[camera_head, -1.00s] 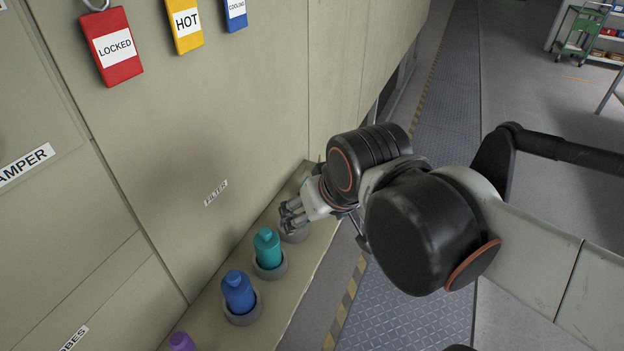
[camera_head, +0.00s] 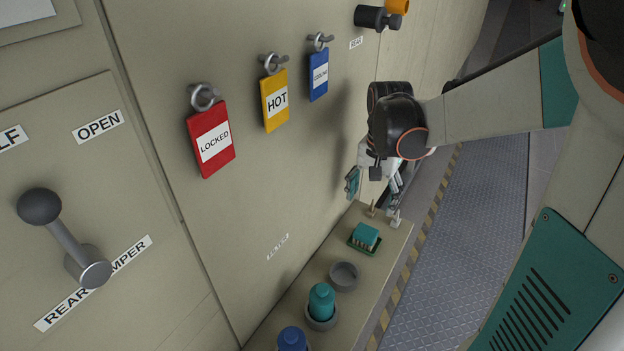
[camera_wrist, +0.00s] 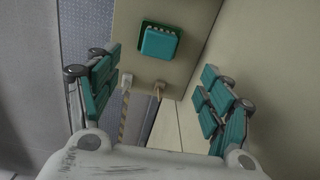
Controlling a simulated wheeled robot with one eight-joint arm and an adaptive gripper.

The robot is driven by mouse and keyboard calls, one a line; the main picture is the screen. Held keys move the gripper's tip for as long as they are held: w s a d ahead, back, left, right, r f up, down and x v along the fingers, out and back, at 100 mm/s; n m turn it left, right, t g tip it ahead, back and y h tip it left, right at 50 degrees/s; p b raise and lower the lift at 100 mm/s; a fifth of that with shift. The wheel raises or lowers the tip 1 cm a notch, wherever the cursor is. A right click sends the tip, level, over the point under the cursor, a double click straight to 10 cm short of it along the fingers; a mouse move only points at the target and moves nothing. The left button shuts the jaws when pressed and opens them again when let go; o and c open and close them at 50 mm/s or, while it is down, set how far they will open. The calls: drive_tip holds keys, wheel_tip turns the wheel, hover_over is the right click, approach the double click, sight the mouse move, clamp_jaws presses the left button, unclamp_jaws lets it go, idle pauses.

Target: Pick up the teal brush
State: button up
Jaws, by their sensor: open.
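A teal block-shaped thing, which I take for the teal brush (camera_head: 366,234), sits on a small dark green base on the ledge. It also shows at the top of the wrist view (camera_wrist: 160,43), with a row of pale tufts along one side. My gripper (camera_head: 374,184) is above the far end of the ledge, beyond the brush and apart from it. In the wrist view my gripper (camera_wrist: 158,80) has its teal-padded fingers wide apart with nothing between them.
The ledge (camera_head: 388,262) also carries an empty grey ring holder (camera_head: 344,275), a teal bottle (camera_head: 321,300) and a blue bottle (camera_head: 292,340). Two small pegs stand at its far end. Red (camera_head: 212,140), yellow and blue tags hang on the wall. The walkway at right is clear.

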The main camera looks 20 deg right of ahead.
sight(366, 230)
wheel_tip(366, 230, down, 9)
drive_tip(key=b, duration=0.3)
drive_tip(key=shift+w+f, duration=0.1)
drive_tip(key=shift+f, duration=0.05)
drive_tip(key=f+b, duration=0.2)
drive_tip(key=f, duration=0.1)
drive_tip(key=f+b, duration=0.1)
drive_tip(key=f, duration=0.1)
drive_tip(key=shift+w+d+f, duration=0.1)
drive_tip(key=shift+w+d, duration=0.1)
drive_tip(key=shift+d, duration=0.05)
drive_tip(key=c, duration=1.2)
